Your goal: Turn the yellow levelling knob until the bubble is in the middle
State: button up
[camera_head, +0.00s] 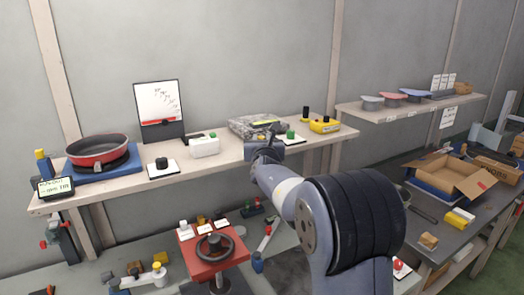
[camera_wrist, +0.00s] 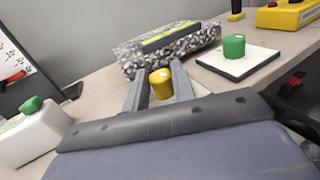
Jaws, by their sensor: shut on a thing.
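The yellow levelling knob (camera_wrist: 161,82) stands between my two fingers in the wrist view, close in front of a grey speckled block (camera_wrist: 165,52). My gripper (camera_wrist: 158,90) is shut on the knob from both sides. In the head view my gripper (camera_head: 266,143) is at the front of the speckled block (camera_head: 245,130) on the shelf, and the knob is hidden there. A yellow-green vial strip (camera_wrist: 168,38) lies along the block's top. The bubble in it is too small to make out.
A green knob on a white plate (camera_wrist: 240,65) is right of my gripper, with a yellow box (camera_head: 323,125) beyond it. A white box with a green button (camera_head: 205,148) is to the left. Farther left are a black knob (camera_head: 162,163) and a red pan (camera_head: 97,150).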

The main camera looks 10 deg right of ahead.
jog(key=shift+w+d+f+n+y+b, duration=0.15)
jog(key=shift+n+y+b, duration=0.65)
jog(key=shift+b, duration=4.5)
jog(key=y+b, duration=0.1)
jog(key=b, duration=0.4)
jog(key=shift+f+n+y+b, duration=0.1)
jog(key=shift+n+y+b, duration=0.2)
jog(key=shift+n+y, duration=0.1)
jog(key=o, duration=1)
jog(key=shift+s, duration=0.25)
jog(key=shift+r, duration=0.2)
jog(key=shift+s, duration=0.1)
jog(key=s+b, duration=0.1)
jog(key=s, duration=0.9)
jog(key=shift+s+d+b, duration=0.3)
jog(key=shift+d+b, duration=0.1)
jog(key=shift+d, duration=0.05)
jog(key=shift+w, duration=0.15)
